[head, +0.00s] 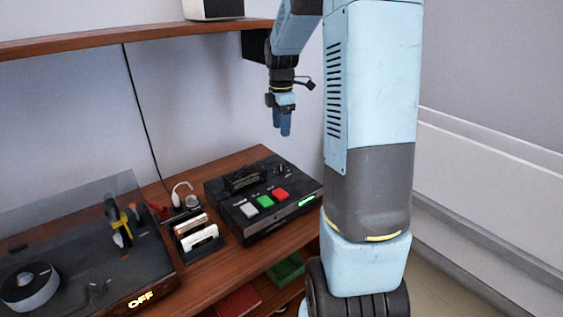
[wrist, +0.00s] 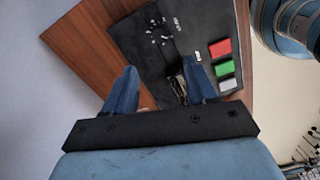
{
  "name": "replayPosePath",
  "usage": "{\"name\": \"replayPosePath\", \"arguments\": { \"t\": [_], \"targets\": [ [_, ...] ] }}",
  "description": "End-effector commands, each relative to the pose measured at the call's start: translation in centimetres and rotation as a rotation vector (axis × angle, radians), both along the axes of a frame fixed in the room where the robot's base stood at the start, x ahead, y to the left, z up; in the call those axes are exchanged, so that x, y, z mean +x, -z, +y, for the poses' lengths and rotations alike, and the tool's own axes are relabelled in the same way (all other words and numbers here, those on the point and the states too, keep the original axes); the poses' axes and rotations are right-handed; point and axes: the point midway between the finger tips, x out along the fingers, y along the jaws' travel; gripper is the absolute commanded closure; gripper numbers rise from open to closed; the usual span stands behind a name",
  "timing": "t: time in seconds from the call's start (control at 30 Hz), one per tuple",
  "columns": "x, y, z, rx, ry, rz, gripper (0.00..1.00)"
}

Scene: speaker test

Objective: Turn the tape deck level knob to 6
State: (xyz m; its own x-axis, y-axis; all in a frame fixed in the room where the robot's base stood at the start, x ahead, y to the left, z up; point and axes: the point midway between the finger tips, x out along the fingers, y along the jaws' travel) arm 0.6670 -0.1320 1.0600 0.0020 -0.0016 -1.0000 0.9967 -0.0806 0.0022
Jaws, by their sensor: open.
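The tape deck (head: 228,218) is a black box on the wooden shelf, with white, green and red buttons and a lit green display. It also shows in the wrist view (wrist: 130,45), seen from above and turned. I cannot make out the level knob or its setting; small pale marks and dark raised parts (wrist: 158,30) show on the deck's top but are too small to read. My gripper (head: 282,132) hangs above the back right of the deck, apart from it. In the wrist view my gripper (wrist: 159,76) is open and empty, its blue fingers spread.
A turntable (head: 70,255) with a clear lid and a lit "OFF" sign stands at the left. A small rack (head: 198,238) with cassettes stands between it and the deck. An upper shelf (head: 120,37) runs along the wall. Open air surrounds my gripper.

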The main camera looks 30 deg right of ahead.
Motion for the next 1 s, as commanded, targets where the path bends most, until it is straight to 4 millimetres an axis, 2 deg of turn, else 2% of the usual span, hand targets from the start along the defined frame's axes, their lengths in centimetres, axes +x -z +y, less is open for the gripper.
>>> {"name": "replayPosePath", "arguments": {
  "t": [0.17, 0.7, 1.0],
  "targets": [
    [0.1, 1.3, -0.1, 0.002, -0.012, 0.006, 0.44],
    [0.1, 10.3, 0.0, 0.002, -0.012, 0.006, 0.44],
    [0.1, 13.5, -0.1, 0.001, -0.011, 0.004, 0.44]
  ]
}}
